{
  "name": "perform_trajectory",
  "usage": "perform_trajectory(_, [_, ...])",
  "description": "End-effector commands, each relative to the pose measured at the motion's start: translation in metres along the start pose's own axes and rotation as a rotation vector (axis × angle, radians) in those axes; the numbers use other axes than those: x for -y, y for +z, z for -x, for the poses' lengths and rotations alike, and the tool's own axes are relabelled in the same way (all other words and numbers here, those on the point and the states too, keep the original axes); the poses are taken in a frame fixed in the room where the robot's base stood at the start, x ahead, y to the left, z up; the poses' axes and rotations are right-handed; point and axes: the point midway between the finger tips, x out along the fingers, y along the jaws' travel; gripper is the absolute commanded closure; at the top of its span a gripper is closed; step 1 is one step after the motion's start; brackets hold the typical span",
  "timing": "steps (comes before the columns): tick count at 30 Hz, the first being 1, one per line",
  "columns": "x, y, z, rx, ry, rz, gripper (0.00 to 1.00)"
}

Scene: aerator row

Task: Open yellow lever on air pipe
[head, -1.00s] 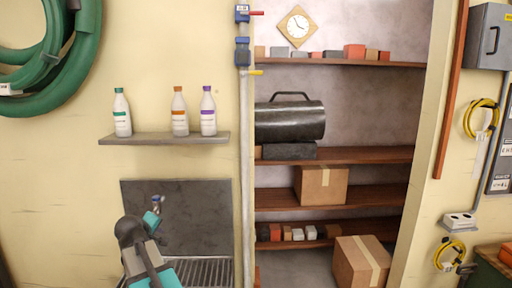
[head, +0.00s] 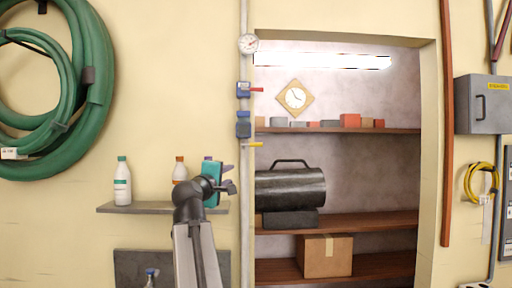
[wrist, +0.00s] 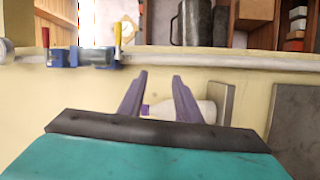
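The yellow lever (head: 252,145) sits on the lower blue valve (head: 243,124) of the upright pale air pipe (head: 244,200). It points right, across the pipe. In the wrist view the pipe (wrist: 220,59) runs sideways, and the yellow lever (wrist: 117,40) stands up from it, left of my fingers. My gripper (head: 233,187) is below the lever and left of the pipe, in front of the bottle shelf. In the wrist view my gripper (wrist: 159,75) is open, with nothing held between its two fingers and its tips short of the pipe.
A red lever (head: 257,89) on an upper blue valve and a gauge (head: 248,43) are higher on the pipe. Bottles stand on a small shelf (head: 150,208) behind my gripper. A shelved alcove opens right of the pipe, with a dark metal canister (head: 290,188). A green hose (head: 95,100) hangs left.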

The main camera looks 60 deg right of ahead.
Motion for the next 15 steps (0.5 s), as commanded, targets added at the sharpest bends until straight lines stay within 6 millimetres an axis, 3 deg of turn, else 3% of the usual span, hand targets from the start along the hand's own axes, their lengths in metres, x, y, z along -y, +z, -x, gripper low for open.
perform_trajectory(1, [-0.022,0.011,0.0,0.015,0.032,0.013,0.69])
perform_trajectory(3, [-0.045,0.024,0.002,0.033,0.07,0.032,0.69])
perform_trajectory(6, [-0.068,0.036,0.004,0.051,0.107,0.055,0.69])
perform_trajectory(9, [-0.079,0.042,0.006,0.061,0.125,0.065,0.69])
perform_trajectory(15, [-0.082,0.044,0.007,0.064,0.129,0.07,0.69])
